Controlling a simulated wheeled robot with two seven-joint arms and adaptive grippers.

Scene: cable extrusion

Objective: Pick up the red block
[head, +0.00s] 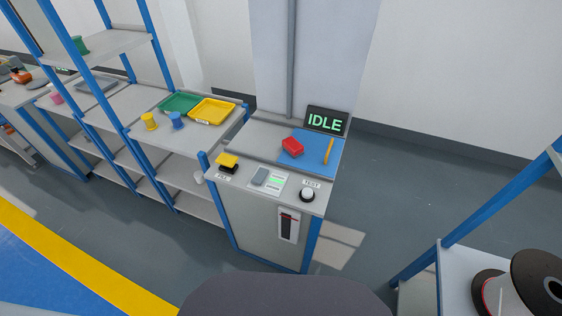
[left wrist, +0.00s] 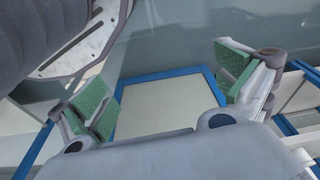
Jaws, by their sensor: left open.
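The red block (head: 293,146) lies on the blue mat (head: 318,160) on top of the workstation cabinet, in the middle right of the head view. No gripper shows in the head view. In the left wrist view my left gripper (left wrist: 165,95) is open, its two green-padded fingers wide apart with nothing between them. Behind the fingers is a pale panel with a blue frame (left wrist: 160,105). The red block does not show in the left wrist view. My right gripper is in neither view.
An orange stick (head: 328,150) lies right of the block, before a screen reading IDLE (head: 325,121). A yellow button (head: 228,160) and a white button (head: 307,194) sit along the cabinet's front. Shelves with green (head: 180,102) and yellow trays (head: 212,111) stand left. A spool (head: 540,283) is lower right.

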